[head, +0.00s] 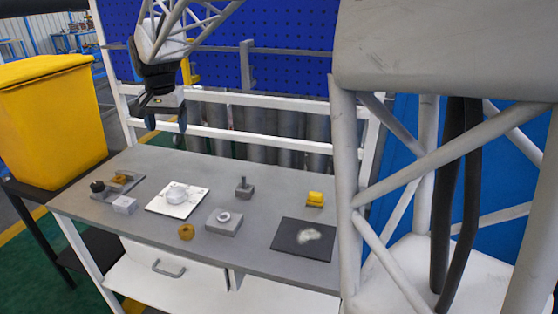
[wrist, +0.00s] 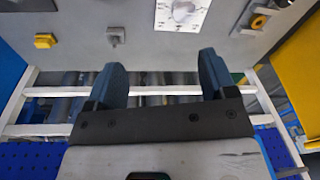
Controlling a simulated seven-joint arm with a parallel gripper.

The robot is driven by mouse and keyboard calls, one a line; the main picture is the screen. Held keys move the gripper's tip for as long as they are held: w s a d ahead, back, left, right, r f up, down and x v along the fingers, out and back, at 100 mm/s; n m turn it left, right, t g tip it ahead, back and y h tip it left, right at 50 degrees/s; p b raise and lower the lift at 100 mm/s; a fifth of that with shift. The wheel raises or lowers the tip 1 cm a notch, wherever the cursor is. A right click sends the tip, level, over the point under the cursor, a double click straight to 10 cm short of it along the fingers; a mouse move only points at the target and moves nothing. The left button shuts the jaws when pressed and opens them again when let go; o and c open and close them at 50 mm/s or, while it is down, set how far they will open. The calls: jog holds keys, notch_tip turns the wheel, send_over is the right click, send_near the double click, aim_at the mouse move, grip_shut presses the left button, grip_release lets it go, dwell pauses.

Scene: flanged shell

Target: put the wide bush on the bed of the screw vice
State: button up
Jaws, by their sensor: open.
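A brass ring-shaped bush (head: 186,231) lies on the grey bench near its front edge, left of centre. A low grey fixture with a black knob, which looks like the screw vice (head: 130,186), is at the bench's left end. A second brass piece (head: 119,178) sits on or against it; in the wrist view this piece (wrist: 258,22) looks ring-shaped. I cannot tell for certain which brass piece is the wide bush. My gripper (head: 167,122) is open and empty, above the bench's back edge. Its two fingers are spread in the wrist view (wrist: 162,70).
A white plate (head: 159,208) bears a pale round part. A grey block with a ring (head: 223,222), a block with a post (head: 243,188), a yellow piece (head: 315,199), a pale block (head: 125,205) and a dark mat (head: 288,242) stand around. A white rail (head: 250,137) runs behind.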

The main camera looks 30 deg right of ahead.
jog(key=s+d+f+n, duration=0.1)
jog(key=s+d+f, duration=0.2)
jog(key=s, duration=1)
jog(key=s+d+f+n, duration=0.2)
jog(key=s+d+f, duration=0.1)
jog(key=s, duration=1)
jog(key=s+d+f+n+t, duration=0.1)
jog(key=s+d+f+n, duration=0.1)
jog(key=s, duration=1.2)
jog(key=shift+d+f, duration=0.45)
jog(key=shift+d, duration=0.3)
jog(key=shift+c, duration=0.2)
